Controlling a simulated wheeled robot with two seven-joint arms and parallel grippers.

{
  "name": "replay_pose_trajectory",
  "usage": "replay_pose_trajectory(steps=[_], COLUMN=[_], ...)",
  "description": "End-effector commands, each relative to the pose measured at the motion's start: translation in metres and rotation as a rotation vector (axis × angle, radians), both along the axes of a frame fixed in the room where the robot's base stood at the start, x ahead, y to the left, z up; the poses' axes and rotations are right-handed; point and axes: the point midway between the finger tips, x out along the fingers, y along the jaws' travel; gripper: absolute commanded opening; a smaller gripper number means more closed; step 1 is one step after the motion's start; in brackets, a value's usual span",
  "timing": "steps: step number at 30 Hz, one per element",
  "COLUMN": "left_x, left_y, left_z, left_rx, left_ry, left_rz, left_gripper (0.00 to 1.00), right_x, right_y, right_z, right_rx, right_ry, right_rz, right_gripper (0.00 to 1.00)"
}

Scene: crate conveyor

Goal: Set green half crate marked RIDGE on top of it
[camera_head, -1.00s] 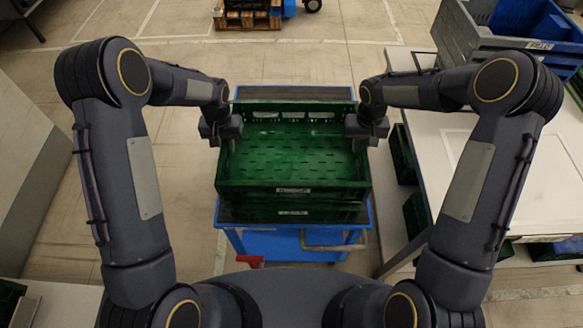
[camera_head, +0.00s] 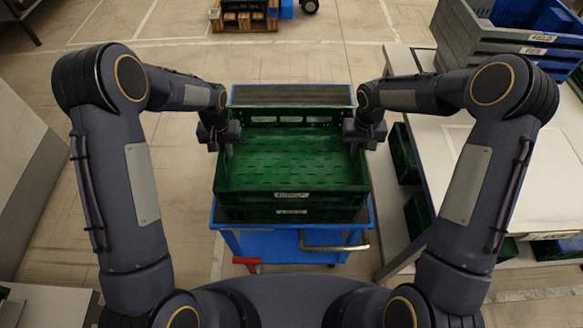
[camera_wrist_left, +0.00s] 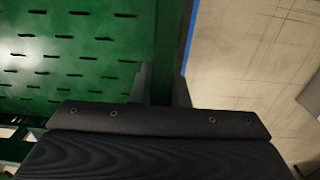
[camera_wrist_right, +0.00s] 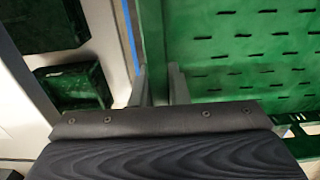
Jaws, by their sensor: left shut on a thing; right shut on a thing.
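The green half crate (camera_head: 292,195) is upright and empty, with a white label on its near wall whose small text is hard to read. It sits directly over another green crate (camera_head: 292,214), of which only a low front strip with a label shows; I cannot tell whether they touch. Both are above the blue cart (camera_head: 290,243). My left gripper (camera_head: 226,147) is shut on the left side wall, which also shows in the left wrist view (camera_wrist_left: 165,50). My right gripper (camera_head: 358,145) is shut on the right side wall, seen in the right wrist view (camera_wrist_right: 153,45).
A white table (camera_head: 480,190) stands at the right, with grey and blue crates (camera_head: 510,40) at its back and green crates (camera_head: 403,152) beneath. The cart's handle (camera_head: 335,245) faces me. A pallet (camera_head: 245,18) lies far back. The floor left of the cart is clear.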

Motion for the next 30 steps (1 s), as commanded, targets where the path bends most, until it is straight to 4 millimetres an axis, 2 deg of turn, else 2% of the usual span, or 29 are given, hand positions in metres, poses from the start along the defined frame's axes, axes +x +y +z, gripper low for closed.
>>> replay_pose_trajectory(steps=[3, 4, 9, 17, 20, 23, 30], left_x=[0.000, 0.000, 0.000, 0.000, 0.001, 0.001, 0.002], left_y=[0.000, 0.000, 0.000, 0.000, 0.000, 0.000, 0.000], left_z=[-0.013, -0.012, -0.009, -0.008, -0.002, 0.012, 0.063], left_rx=[0.000, 0.000, 0.000, 0.000, 0.000, 0.000, 0.000], left_ry=[-0.001, -0.001, 0.000, 0.000, -0.003, -0.004, -0.006], left_rz=[0.000, 0.000, 0.000, 0.000, 0.000, 0.001, 0.000], left_gripper=[0.00, 0.16, 0.36, 0.36, 0.36, 0.36, 0.36], right_x=[0.000, 0.000, 0.000, 0.000, 0.000, 0.000, 0.000], right_y=[0.000, 0.000, 0.000, 0.000, 0.000, 0.000, 0.000], right_z=[-0.013, -0.012, -0.009, -0.009, -0.009, -0.009, -0.009], right_rx=[-0.001, -0.001, -0.001, 0.000, 0.000, 0.000, 0.000], right_ry=[-0.001, 0.000, 0.000, 0.000, 0.000, 0.000, 0.000], right_rz=[0.000, 0.000, 0.000, 0.000, 0.000, 0.000, 0.000], right_gripper=[0.00, 0.16, 0.36, 0.36, 0.36, 0.36, 0.36])
